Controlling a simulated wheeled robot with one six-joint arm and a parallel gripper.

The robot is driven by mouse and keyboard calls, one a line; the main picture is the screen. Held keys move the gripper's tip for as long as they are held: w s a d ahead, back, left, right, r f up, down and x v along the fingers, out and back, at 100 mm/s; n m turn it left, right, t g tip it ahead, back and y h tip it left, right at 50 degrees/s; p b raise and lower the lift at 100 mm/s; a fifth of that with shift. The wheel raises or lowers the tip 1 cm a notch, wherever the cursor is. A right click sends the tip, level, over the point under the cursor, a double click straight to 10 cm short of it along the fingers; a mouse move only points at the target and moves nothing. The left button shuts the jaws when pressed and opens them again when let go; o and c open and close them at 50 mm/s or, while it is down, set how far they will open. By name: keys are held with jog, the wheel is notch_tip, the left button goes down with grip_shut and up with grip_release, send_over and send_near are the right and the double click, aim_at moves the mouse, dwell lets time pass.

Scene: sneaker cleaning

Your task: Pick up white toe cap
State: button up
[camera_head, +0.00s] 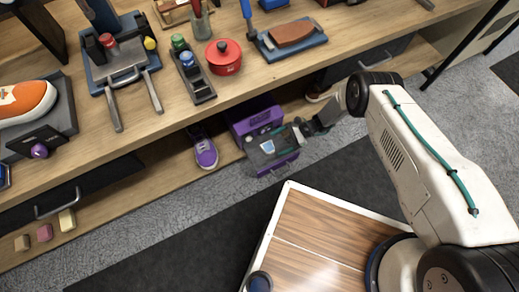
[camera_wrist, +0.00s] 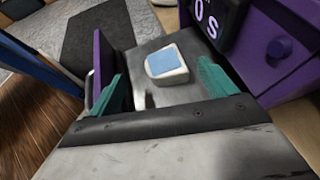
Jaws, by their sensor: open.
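A small white piece with a pale blue top (camera_wrist: 167,66) lies on the grey floor of an open purple-fronted drawer (camera_wrist: 98,62). I take it for the white toe cap, though its shape does not make this certain. In the head view the piece (camera_head: 267,146) looks tiny. My gripper (camera_wrist: 160,88) is open. Its two teal fingers are spread to the left and right, and the piece lies ahead of the gap between them, apart from both. In the head view my gripper (camera_head: 300,135) is at the drawer's right side.
The drawer belongs to a purple box (camera_head: 253,117) on the lower shelf. A purple sneaker with a white toe (camera_head: 203,150) stands left of it. The wooden bench top above holds a red pot (camera_head: 223,58), a brush tray (camera_head: 291,38) and an orange shoe (camera_head: 27,101).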

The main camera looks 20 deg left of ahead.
aim_at(269, 147)
jog(key=shift+a+f, duration=0.25)
jog(key=shift+f, duration=0.15)
jog(key=x, duration=0.7)
jog(key=shift+a+f, duration=0.15)
jog(key=shift+a, duration=0.05)
jog(key=c, duration=1)
